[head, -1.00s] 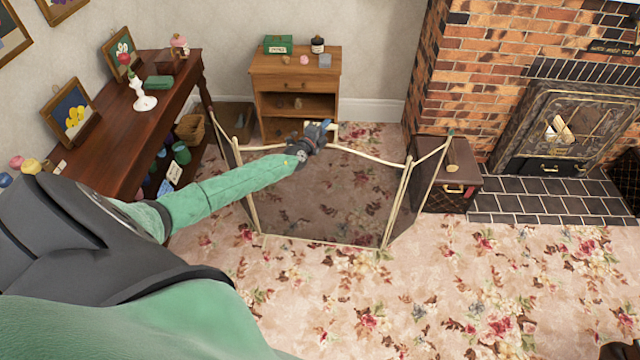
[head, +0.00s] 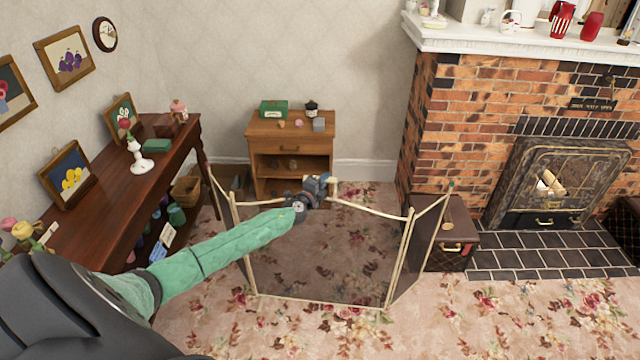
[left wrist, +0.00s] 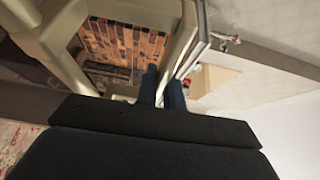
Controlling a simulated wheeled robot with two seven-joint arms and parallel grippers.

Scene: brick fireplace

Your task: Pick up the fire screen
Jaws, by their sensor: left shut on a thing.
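The fire screen (head: 330,265) is a folding screen of dark see-through mesh panels in thin cream-gold frames. It stands upright on the floral carpet in the middle of the head view, its side panels angled. My left gripper (head: 328,186) is shut on its top rail near the middle of the wide panel. The forearm covers part of the mesh. In the left wrist view, my two blue fingers (left wrist: 161,86) lie close together beside pale bars, which seem to be the screen's frame. My right gripper is not in view.
A dark wooden table (head: 90,195) with ornaments runs along the left. A small wooden cabinet (head: 290,140) stands behind the screen. The carpet at front right is clear.

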